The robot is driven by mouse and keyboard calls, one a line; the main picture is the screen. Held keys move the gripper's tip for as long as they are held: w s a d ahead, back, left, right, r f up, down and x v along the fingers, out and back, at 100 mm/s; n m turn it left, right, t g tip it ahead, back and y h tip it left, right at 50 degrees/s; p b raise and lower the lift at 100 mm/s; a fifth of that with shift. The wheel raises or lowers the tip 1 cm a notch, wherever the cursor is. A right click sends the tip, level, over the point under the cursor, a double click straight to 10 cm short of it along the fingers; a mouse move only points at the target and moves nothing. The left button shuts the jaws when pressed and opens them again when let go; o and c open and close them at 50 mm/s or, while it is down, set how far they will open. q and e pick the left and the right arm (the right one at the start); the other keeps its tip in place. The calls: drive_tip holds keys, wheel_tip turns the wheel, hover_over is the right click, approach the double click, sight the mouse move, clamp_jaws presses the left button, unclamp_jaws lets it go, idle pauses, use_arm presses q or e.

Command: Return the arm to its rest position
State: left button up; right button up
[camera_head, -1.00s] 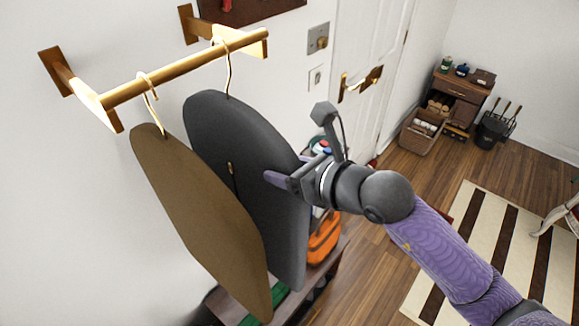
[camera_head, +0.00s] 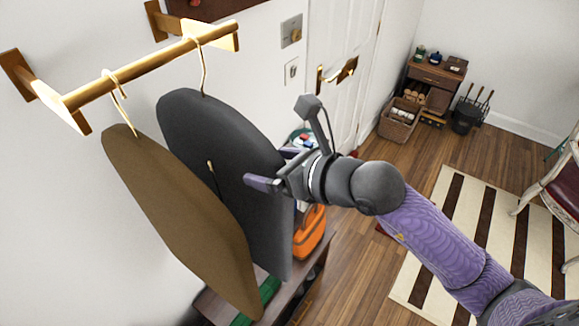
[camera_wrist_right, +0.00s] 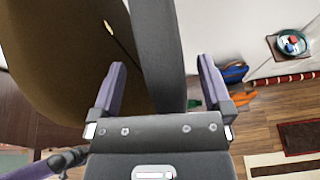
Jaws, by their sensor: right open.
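My right arm comes in from the lower right of the head view, with its purple forearm bent toward the hanging garment bags. My right gripper (camera_head: 262,183) is in front of the dark grey garment bag (camera_head: 205,130). In the right wrist view its two purple fingers (camera_wrist_right: 160,85) are spread wide. The edge of the grey bag (camera_wrist_right: 158,50) shows between them, and whether it touches a finger I cannot tell. The brown garment bag (camera_head: 180,215) hangs left of the grey one; it also fills the left of the wrist view (camera_wrist_right: 50,50). My left gripper is not in view.
Both bags hang by hooks from a wooden wall rail (camera_head: 150,65). Below them is a bench (camera_head: 285,300) with an orange bag (camera_head: 309,235). A white door (camera_head: 335,60), a small cabinet (camera_head: 435,75), a basket (camera_head: 398,122) and a striped rug (camera_head: 460,250) lie beyond.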

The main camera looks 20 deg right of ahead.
drive_tip(key=b+v, duration=0.1)
drive_tip(key=v, duration=0.5)
drive_tip(key=shift+s+d+r, duration=0.1)
drive_tip(key=shift+s, duration=0.15)
drive_tip(key=shift+p+v, duration=1)
drive_tip(key=shift+p, duration=0.55)
